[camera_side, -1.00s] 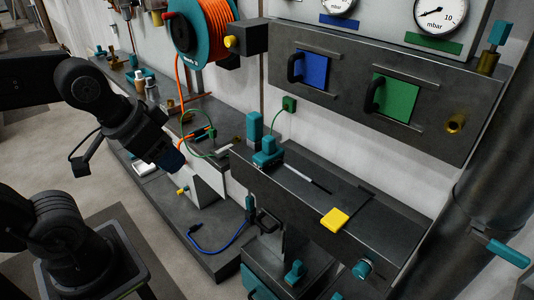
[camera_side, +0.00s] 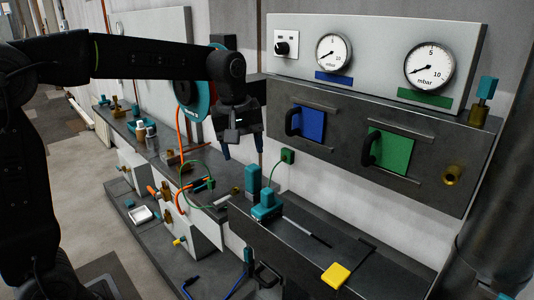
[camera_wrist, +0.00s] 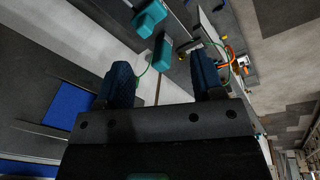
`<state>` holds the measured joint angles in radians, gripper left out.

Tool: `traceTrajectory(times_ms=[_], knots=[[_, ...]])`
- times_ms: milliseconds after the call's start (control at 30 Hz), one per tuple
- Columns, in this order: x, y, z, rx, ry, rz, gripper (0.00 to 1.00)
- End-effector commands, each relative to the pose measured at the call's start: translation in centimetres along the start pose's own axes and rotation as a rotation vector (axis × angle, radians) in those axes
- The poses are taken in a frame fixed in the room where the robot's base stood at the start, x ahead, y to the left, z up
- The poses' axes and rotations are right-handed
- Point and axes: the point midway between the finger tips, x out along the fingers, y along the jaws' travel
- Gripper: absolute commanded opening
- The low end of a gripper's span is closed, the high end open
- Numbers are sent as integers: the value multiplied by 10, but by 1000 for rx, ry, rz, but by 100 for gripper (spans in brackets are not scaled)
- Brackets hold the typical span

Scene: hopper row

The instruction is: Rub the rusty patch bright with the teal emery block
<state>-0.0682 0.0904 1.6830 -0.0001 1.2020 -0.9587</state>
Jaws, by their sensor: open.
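My gripper (camera_side: 242,147) is open and empty, pointing down in front of the wall, above the bench; its two dark blue fingers also show in the wrist view (camera_wrist: 160,78). An upright teal block (camera_side: 252,181) stands below it at the bench's left end. A lower teal piece (camera_side: 267,206) sits in front of that block. Both teal shapes show beyond the fingers in the wrist view, apart from them. I cannot tell for certain which is the emery block. A brownish area (camera_side: 186,154) lies on the farther bench at left; I cannot tell whether it is the rusty patch.
A dark panel with blue (camera_side: 313,124) and green (camera_side: 391,152) handled doors is on the wall, under two gauges. A yellow block (camera_side: 336,275) lies on the bench's front edge. A reel (camera_side: 195,100) with an orange hose hangs behind my arm. A thick pipe stands at right.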

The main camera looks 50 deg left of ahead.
Motion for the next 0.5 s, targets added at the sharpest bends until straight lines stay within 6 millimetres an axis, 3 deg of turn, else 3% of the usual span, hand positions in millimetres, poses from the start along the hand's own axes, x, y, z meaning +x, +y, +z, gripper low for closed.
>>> traceTrajectory(times_ms=[100,200,500], knots=[[27,29,-28,-201,-33,-62,62],[47,45,-45,-343,-48,-105,62],[77,62,-65,-531,-58,-160,62]])
